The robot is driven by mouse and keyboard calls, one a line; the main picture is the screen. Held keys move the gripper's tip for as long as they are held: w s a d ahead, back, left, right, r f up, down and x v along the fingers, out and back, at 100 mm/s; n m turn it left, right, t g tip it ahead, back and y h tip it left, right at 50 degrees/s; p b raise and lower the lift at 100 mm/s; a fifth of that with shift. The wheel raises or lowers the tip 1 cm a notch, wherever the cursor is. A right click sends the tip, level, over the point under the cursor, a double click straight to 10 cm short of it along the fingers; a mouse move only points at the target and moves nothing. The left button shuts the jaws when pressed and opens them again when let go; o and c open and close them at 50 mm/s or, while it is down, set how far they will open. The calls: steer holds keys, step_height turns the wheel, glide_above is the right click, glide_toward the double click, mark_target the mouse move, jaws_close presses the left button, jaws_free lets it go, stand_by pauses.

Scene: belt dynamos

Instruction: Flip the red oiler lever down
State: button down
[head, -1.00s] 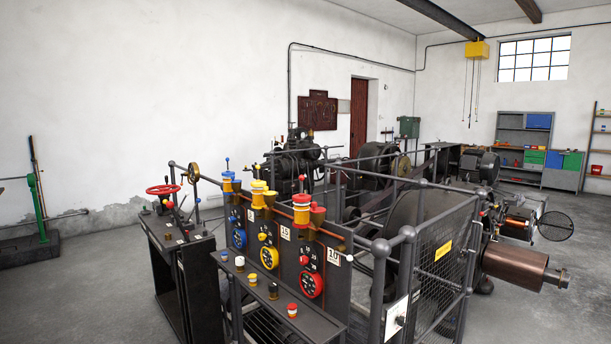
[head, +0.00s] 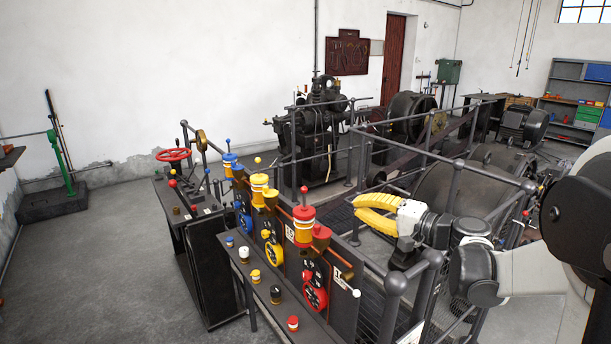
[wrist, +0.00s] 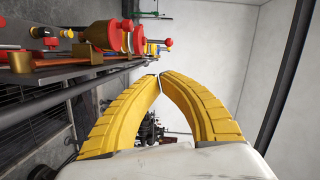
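The red oiler (head: 303,218) is a red cup with a yellow and white band on the front control panel, in the middle of the head view. Its thin lever stands upright with a red ball (head: 304,190) on top.
Yellow (head: 259,187) and blue (head: 229,164) oilers stand farther along the same panel. A red cup (head: 321,235) sits close beside the red oiler. Dark railings (head: 490,172) enclose the machines near my arm. Open floor (head: 120,225) lies to the left.

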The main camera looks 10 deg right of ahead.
mark_target(304, 197)
steer(key=shift+w+d+r, duration=0.35)
steer(key=shift+d, duration=0.1)
steer(key=shift+s, duration=0.1)
steer(key=x, duration=0.4)
steer(key=s+a+b+x, duration=0.1)
steer(key=x, duration=0.3)
steer(key=a+b+x, duration=0.1)
steer(key=x, duration=0.4)
steer(key=shift+s+f, duration=0.15)
steer(key=shift+s, duration=0.05)
